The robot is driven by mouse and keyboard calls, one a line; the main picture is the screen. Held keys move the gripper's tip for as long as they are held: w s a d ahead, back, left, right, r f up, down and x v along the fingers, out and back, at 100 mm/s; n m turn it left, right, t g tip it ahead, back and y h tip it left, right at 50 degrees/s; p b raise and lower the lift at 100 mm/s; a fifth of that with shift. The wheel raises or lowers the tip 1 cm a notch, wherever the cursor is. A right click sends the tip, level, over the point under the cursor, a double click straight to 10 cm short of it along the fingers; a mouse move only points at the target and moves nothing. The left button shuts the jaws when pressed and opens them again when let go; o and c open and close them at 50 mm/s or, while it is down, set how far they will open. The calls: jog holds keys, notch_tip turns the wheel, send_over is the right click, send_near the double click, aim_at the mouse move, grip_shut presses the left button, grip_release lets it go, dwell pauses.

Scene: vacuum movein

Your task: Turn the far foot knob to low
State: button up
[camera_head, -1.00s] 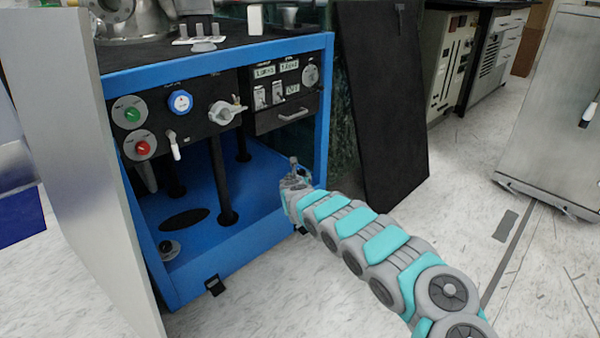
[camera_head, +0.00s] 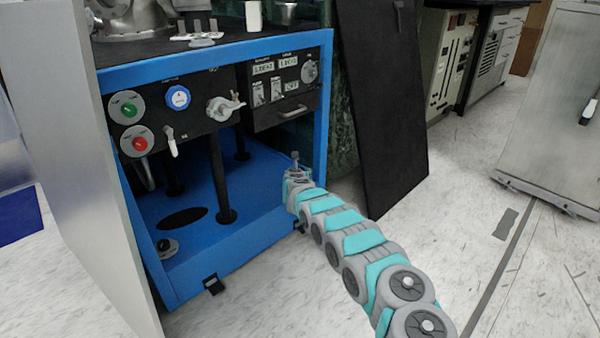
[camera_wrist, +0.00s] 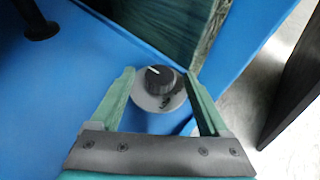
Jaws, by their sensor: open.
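A black foot knob (camera_wrist: 159,77) with a white pointer line sits on a round grey plate (camera_wrist: 158,100) at a corner of the blue floor of the cabinet. Its pointer aims up and left in the wrist view. My gripper (camera_wrist: 160,75) is open, with one green finger on each side of the knob. I cannot tell whether either finger touches it. In the head view my gripper (camera_head: 295,168) is at the front right corner of the blue cabinet (camera_head: 322,130) and hides most of this knob. Another foot knob (camera_head: 167,246) is at the front left corner.
A control panel with a green button (camera_head: 128,110), a red button (camera_head: 139,143), a blue gauge (camera_head: 177,97) and a valve handle (camera_head: 223,107) is above. A black board (camera_head: 383,120) leans right of the cabinet. A grey panel (camera_head: 75,130) stands left.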

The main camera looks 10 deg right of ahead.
jog(key=shift+w+d+f, duration=0.1)
jog(key=shift+w+f, duration=0.1)
jog(key=shift+w, duration=0.1)
grip_shut()
dwell(0.7)
